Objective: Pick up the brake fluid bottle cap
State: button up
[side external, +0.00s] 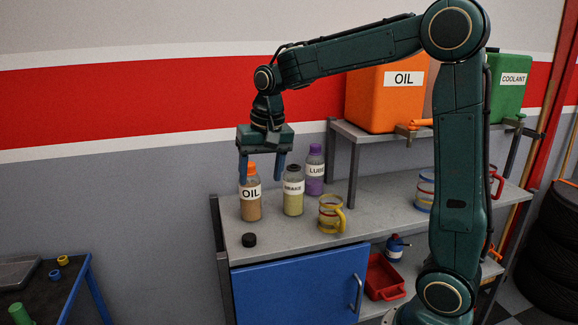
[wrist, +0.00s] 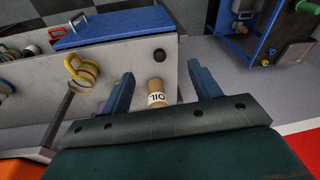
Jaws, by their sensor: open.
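A small black cap (side external: 249,240) lies on the grey bench top near its front left edge, and it also shows in the wrist view (wrist: 158,54). The yellowish bottle labelled BRAKE (side external: 293,198) stands upright behind it to the right, with a dark grey top; I cannot tell whether that top is a cap. My gripper (side external: 262,179) is open and points down at the height of the bottle tops, above and behind the black cap. In the wrist view, the brown OIL bottle (wrist: 157,94) shows between the open fingers (wrist: 161,74). I cannot pick out the BRAKE bottle there.
The orange-capped OIL bottle (side external: 250,202) stands close to my fingers. A purple LUBE bottle (side external: 315,172) and a yellow-handled mug (side external: 331,214) stand to the right. A raised shelf (side external: 375,135) holds large containers. The bench is bare around the black cap.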

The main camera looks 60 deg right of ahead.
jog(key=w+d+f+m+g, duration=0.2)
jog(key=w+d+f+m, duration=0.2)
jog(key=w+d+f, duration=0.3)
jog(key=w+f, duration=0.3)
jog(key=f, duration=0.1)
jog(key=shift+w+d, duration=0.2)
jog(key=shift+f, duration=0.2)
send_over(249, 237)
jog(key=shift+a+f, duration=0.1)
jog(key=shift+f, duration=4.05)
jog(key=shift+f, duration=2.6)
jog(key=c, duration=1)
jog(key=shift+r, duration=0.15)
jog(key=shift+c, duration=0.2)
